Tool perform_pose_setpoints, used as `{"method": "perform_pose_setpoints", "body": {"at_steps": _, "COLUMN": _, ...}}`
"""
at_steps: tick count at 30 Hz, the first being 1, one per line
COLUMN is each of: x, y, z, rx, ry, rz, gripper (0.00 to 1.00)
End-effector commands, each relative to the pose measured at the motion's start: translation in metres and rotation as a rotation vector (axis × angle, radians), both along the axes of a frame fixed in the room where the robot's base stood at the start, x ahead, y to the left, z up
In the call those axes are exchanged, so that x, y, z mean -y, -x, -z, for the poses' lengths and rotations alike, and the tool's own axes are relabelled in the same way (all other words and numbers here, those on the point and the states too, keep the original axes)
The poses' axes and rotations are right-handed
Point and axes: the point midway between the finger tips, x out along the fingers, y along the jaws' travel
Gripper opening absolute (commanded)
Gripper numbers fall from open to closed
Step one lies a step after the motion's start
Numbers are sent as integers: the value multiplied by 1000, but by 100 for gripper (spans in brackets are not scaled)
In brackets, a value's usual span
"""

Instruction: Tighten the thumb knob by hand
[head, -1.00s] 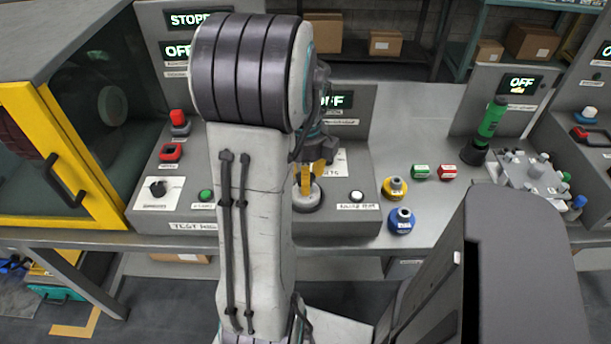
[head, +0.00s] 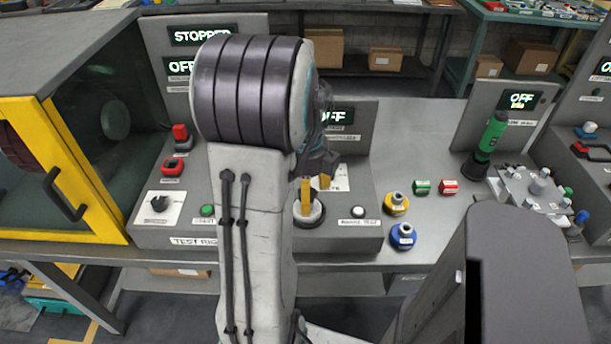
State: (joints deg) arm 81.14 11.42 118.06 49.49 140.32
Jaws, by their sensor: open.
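A round knob-like part (head: 309,218) with a dark base and a pale top sits on the grey test rig panel, just right of my arm. It may be the thumb knob, but my gripper covers part of it. My gripper (head: 316,187) points down over this part, with its yellow fingertips apart. The left fingertip reaches down in front of the pale top, and the right one shows higher and behind. I cannot tell whether either finger touches it.
A white button (head: 358,211) is right of the knob. A yellow knob-shaped piece (head: 396,204) and a blue one (head: 403,236) stand on the bench, near green and red blocks. A green screwdriver-like tool (head: 488,140) stands by a metal fixture (head: 530,190). A yellow-framed cabinet (head: 95,185) is left.

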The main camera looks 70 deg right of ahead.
Motion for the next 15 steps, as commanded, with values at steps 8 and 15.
{"method": "perform_pose_setpoints", "body": {"at_steps": 8, "x": 1, "y": 0, "z": -39, "rx": 1, "ry": 8, "rz": 0, "gripper": 68}}
{"method": "perform_pose_setpoints", "body": {"at_steps": 15, "x": 0, "y": 0, "z": -79, "rx": 1, "ry": 6, "rz": 0, "gripper": 68}}
